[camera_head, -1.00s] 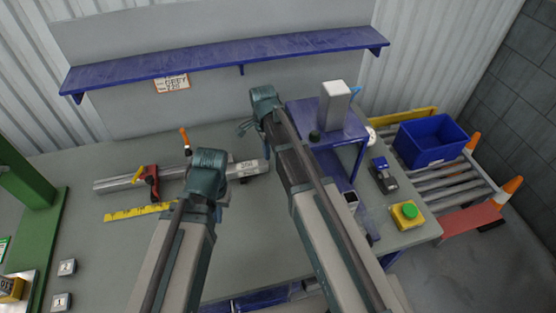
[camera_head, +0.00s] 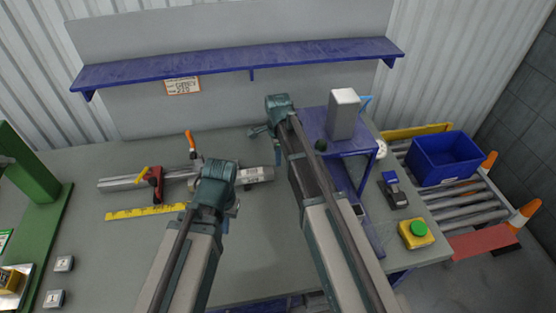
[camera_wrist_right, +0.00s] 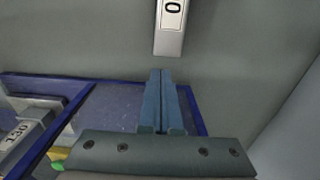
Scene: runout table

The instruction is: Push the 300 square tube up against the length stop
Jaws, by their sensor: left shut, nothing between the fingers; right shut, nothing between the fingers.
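The grey square tube (camera_head: 253,174), with a white label near its right end, lies left to right on the bench. My left gripper (camera_head: 233,206) is just in front of the tube; the arm hides part of it, and its fingers are hard to see. A red block with a yellow handle (camera_head: 153,181) sits at the tube's left part; it may be the length stop, I cannot tell.
A yellow scale (camera_head: 145,211) lies in front of the tube. An orange-handled clamp (camera_head: 191,143) stands behind it. A blue stand (camera_head: 350,146) with a grey block (camera_head: 343,114) is right of my right arm. A blue shelf (camera_head: 235,62) runs along the wall.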

